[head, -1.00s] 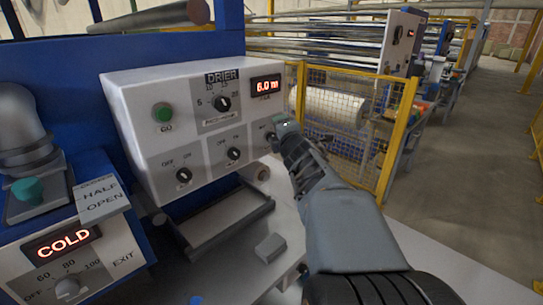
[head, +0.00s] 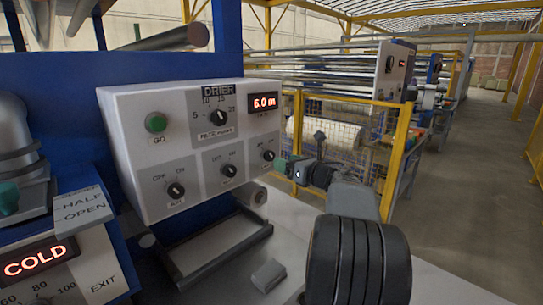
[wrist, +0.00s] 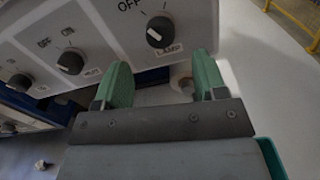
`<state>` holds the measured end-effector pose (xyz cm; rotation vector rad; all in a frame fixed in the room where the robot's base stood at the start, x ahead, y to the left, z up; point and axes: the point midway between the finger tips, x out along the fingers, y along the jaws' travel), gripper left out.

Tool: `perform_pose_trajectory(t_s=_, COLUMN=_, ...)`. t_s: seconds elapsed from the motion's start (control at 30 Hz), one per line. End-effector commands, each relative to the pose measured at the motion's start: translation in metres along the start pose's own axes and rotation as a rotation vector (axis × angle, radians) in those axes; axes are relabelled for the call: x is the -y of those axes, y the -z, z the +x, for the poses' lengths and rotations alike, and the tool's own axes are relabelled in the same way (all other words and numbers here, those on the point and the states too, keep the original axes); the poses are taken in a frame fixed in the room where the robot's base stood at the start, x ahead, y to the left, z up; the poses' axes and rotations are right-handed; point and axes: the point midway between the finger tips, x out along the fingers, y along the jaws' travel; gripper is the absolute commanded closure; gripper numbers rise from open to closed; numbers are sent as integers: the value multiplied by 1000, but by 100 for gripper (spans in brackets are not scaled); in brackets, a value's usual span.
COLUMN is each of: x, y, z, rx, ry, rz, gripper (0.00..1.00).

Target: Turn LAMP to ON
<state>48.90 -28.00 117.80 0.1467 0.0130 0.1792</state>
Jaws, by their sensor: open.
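The LAMP knob (wrist: 160,31) is a black round knob with a white mark on a grey plate of the drier panel. The label LAMP shows below it and OFF at its upper left; its ON label is out of the wrist view. It seems to be the rightmost lower knob (head: 268,155) in the head view. In the head view my gripper (head: 284,167) is at the panel's right edge.
Two similar knobs sit left of it, the middle knob (head: 229,170) and the left knob (head: 177,190). Above are a larger DRIER dial (head: 220,117), a green GO button (head: 155,122) and a red display (head: 264,102). A yellow fence (head: 398,150) stands behind to the right.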

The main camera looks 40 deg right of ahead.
Motion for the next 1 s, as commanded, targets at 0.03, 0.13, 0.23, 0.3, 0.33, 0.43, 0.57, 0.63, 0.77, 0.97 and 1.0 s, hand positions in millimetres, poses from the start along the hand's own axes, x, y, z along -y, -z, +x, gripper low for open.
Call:
perform_pose_trajectory(t_s=0.03, x=-1, y=-1, z=11, rx=-2, ry=-3, rz=3, gripper=35)
perform_pose_trajectory(t_s=0.13, x=-1, y=-1, z=28, rx=-1, ry=-2, rz=3, gripper=35)
perform_pose_trajectory(t_s=0.23, x=-1, y=-1, z=43, rx=-1, ry=-1, rz=2, gripper=35)
perform_pose_trajectory(t_s=0.3, x=0, y=-1, z=51, rx=0, ry=0, rz=3, gripper=35)
perform_pose_trajectory(t_s=0.33, x=0, y=-1, z=54, rx=0, ry=1, rz=3, gripper=35)
perform_pose_trajectory(t_s=0.43, x=0, y=0, z=62, rx=0, ry=1, rz=3, gripper=35)
perform_pose_trajectory(t_s=0.57, x=0, y=0, z=68, rx=0, ry=2, rz=2, gripper=35)
perform_pose_trajectory(t_s=0.63, x=0, y=0, z=69, rx=0, ry=2, rz=2, gripper=35)
perform_pose_trajectory(t_s=0.77, x=0, y=0, z=70, rx=0, ry=3, rz=2, gripper=35)
perform_pose_trajectory(t_s=0.97, x=0, y=0, z=69, rx=0, ry=3, rz=2, gripper=42)
perform_pose_trajectory(t_s=1.0, x=0, y=0, z=69, rx=0, ry=3, rz=2, gripper=46)
